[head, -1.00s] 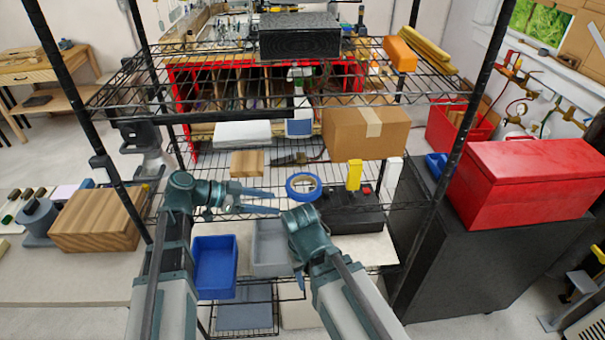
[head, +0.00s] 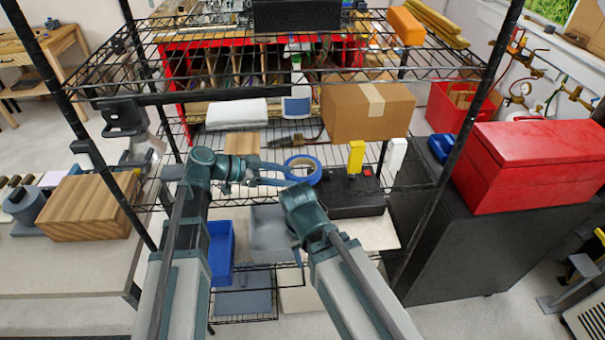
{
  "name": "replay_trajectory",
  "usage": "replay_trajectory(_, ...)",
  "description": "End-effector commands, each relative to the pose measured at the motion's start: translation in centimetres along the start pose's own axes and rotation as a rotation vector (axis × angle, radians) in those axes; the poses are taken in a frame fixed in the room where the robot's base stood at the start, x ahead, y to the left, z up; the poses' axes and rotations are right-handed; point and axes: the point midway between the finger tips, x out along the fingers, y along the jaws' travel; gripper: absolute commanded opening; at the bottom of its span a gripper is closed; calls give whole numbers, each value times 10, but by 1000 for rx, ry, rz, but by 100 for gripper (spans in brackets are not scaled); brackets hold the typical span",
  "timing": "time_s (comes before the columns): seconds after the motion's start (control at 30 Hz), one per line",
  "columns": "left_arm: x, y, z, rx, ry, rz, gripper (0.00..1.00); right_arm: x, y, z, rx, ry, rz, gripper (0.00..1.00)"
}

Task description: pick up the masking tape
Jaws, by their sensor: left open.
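The masking tape (head: 317,171) is a blue roll with a pale core, lying flat on the middle wire shelf, left of a black box. My left gripper (head: 286,175) points right, with its two fingers apart at the left side of the roll. The fingertips overlap the roll's left edge in the picture; I cannot tell whether they touch it. My right arm's wrist (head: 303,203) is just in front of and below the tape; its gripper fingers cannot be made out.
A black box (head: 352,203) with a yellow item (head: 356,157) stands close right of the tape. A cardboard box (head: 350,115) is behind, a wooden block (head: 242,144) to the left. The upper wire shelf hangs above; blue (head: 221,245) and grey bins sit below.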

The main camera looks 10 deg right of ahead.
Motion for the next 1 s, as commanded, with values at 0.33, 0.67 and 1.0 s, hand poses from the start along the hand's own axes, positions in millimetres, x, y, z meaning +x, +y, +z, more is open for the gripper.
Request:
replay_trajectory(0.33, 11, -1, 0, 1, 0, -1, 60, 5, 0, 0, 0, 0, 0, 50)
replay_trajectory(0.67, 54, -5, 1, 1, -1, 1, 60, 24, -2, -1, 1, 0, 0, 50)
replay_trajectory(1.0, 57, -5, -1, 0, 0, -1, 45, 24, -2, -1, 1, 0, 0, 50)
